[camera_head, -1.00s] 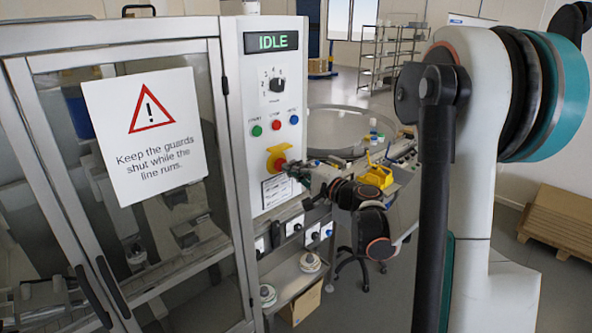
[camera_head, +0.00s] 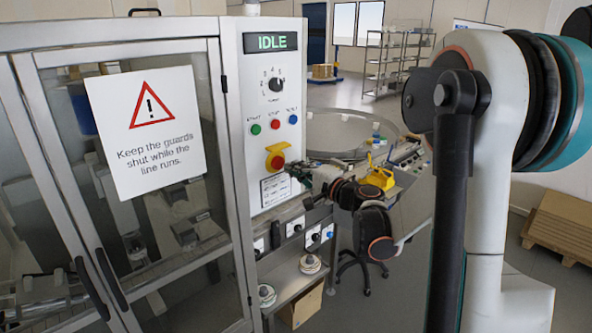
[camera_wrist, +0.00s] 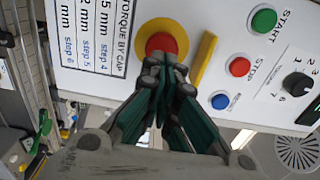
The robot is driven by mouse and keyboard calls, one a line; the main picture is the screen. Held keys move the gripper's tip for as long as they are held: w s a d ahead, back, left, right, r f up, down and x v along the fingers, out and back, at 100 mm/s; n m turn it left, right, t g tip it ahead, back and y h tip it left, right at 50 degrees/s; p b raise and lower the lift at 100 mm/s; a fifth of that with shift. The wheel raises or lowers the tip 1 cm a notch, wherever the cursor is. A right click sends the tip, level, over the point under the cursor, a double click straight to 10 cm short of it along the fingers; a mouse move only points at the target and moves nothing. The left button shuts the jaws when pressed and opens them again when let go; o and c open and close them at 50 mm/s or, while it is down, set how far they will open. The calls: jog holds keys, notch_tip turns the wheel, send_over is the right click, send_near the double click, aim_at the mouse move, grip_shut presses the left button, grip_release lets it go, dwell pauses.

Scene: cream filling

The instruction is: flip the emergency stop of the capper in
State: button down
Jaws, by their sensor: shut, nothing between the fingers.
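The capper's emergency stop (camera_head: 277,161) is a round red button on a yellow base, low on the light control panel (camera_head: 263,190). In the wrist view the red button (camera_wrist: 161,43) sits in a yellow ring, with a yellow bar (camera_wrist: 203,58) beside it. My gripper (camera_head: 290,172) is just right of and below the button in the head view. In the wrist view my gripper (camera_wrist: 165,70) has its green-padded fingers together at the button's lower edge, overlapping it. Nothing is held. I cannot tell whether the tips touch the button.
The display (camera_head: 271,42) reads IDLE. A selector knob (camera_head: 276,85) and the green (camera_head: 255,129), red (camera_head: 275,124) and blue (camera_head: 293,119) buttons sit above the stop. Closed glass guard doors (camera_head: 60,180) stand left. A yellow object (camera_head: 378,178) lies behind my arm.

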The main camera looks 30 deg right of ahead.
jog(key=v, duration=1.1)
